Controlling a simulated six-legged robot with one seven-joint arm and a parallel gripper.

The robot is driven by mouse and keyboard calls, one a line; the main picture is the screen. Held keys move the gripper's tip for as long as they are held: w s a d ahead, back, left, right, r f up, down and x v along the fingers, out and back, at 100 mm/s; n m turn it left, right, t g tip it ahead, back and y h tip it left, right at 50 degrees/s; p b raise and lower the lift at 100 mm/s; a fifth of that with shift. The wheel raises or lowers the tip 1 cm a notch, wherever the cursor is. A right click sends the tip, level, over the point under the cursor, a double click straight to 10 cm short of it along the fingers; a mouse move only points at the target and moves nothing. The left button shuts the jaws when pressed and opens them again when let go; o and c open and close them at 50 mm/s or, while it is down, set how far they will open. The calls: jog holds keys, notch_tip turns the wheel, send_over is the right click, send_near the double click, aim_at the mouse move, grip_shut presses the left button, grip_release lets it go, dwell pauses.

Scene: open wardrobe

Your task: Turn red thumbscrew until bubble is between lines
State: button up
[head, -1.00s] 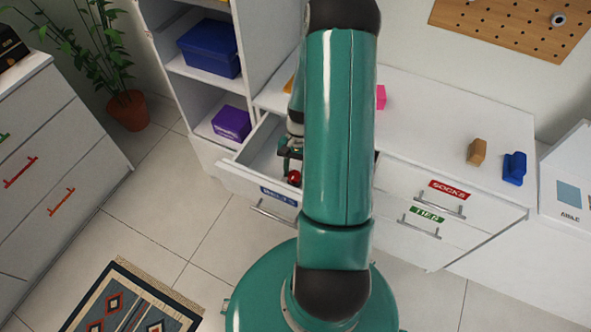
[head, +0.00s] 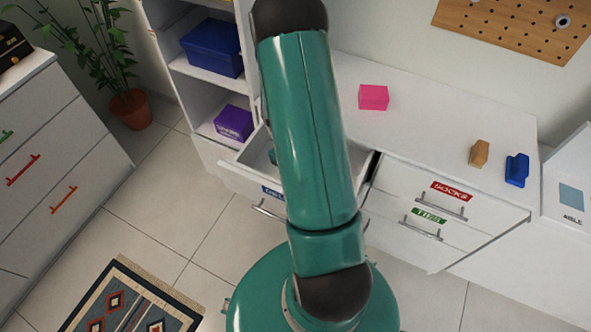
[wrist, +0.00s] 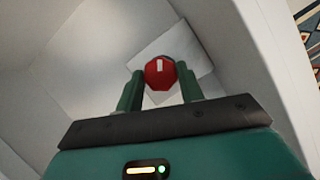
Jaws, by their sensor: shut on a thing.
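In the wrist view the red thumbscrew (wrist: 160,73), a faceted knob with a white mark, sits between the two green fingers of my gripper (wrist: 161,78). The gripper is shut on it. A pale flat panel (wrist: 195,67) shows behind the knob, inside white drawer walls. In the head view my arm hides the gripper and the thumbscrew over the open drawer (head: 229,173). I see no bubble or lines in either view.
A pink box (head: 373,97), a tan object (head: 479,153) and a blue object (head: 517,169) stand on the white dresser top (head: 430,120). Shelves with a blue bin (head: 212,48) and a purple box (head: 233,123) stand left. Floor at lower left is open, with a rug (head: 130,305).

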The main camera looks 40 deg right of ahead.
jog(key=n+h, duration=0.1)
jog(key=n, duration=0.2)
jog(key=n+h, duration=0.1)
jog(key=n, duration=0.2)
jog(key=shift+a+n+t+h, duration=0.2)
jog(key=shift+n+t+h, duration=0.1)
jog(key=shift+n+t, duration=0.1)
dwell(0.3)
jog(key=o, duration=1)
jog(key=shift+r, duration=0.1)
jog(key=shift+v, duration=6.75)
jog(key=shift+a, duration=0.15)
